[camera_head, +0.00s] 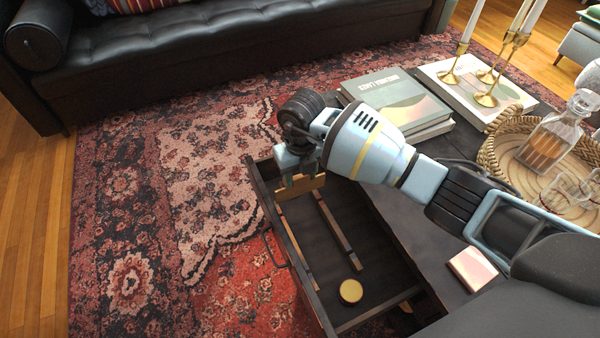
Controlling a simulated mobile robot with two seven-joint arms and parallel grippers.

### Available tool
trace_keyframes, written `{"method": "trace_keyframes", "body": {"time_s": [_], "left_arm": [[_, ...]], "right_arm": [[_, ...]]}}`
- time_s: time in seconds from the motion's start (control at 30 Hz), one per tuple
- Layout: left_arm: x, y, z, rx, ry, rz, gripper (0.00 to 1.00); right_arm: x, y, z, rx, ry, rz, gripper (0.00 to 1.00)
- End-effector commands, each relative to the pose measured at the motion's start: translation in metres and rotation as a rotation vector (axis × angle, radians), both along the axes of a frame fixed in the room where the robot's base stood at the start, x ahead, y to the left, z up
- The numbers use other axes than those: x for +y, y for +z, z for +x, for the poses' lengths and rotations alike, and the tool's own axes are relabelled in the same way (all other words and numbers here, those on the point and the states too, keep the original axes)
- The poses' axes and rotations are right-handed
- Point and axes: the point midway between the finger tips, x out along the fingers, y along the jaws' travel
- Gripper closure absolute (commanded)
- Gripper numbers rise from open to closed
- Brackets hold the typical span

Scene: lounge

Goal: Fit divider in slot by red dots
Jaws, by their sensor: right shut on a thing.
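My right gripper (298,178) is at the far end of the open dark drawer (375,268), pointing down. It is shut on a light wooden divider (300,189), which stands crosswise at the far end of the drawer. Two long wooden strips run lengthwise inside: a left strip (297,248) and a right strip (336,229). I cannot tell whether the divider sits in a slot or just above it. No red dots can be made out; the gripper and arm hide part of that end. My left gripper is not in view.
A round yellow-lidded tin (351,291) lies in the drawer's near part. On the table are a pinkish box (472,268), stacked books (400,95), brass candlesticks (487,90) and a woven tray (497,150) with a decanter (550,135). Rug (130,200) lies left of the drawer.

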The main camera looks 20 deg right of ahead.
Motion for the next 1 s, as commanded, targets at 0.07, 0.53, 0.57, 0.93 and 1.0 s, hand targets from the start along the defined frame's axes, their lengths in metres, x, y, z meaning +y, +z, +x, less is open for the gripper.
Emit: {"method": "trace_keyframes", "body": {"time_s": [0.07, 0.53, 0.57, 0.93, 1.0], "left_arm": [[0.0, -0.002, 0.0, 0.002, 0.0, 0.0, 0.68], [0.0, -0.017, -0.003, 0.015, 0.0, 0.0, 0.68], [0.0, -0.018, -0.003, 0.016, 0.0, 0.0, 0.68], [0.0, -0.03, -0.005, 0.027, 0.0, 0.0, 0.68], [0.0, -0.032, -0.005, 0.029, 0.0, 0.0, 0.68]], "right_arm": [[0.0, -0.003, 0.0, 0.001, 0.0, 0.0, 0.97], [0.0, -0.023, 0.0, 0.001, 0.001, 0.0, 0.97], [0.0, -0.024, 0.0, 0.001, 0.001, 0.0, 0.97], [0.0, -0.04, 0.0, 0.001, 0.001, 0.001, 0.97], [0.0, -0.043, 0.0, 0.001, 0.001, 0.001, 0.97]]}}
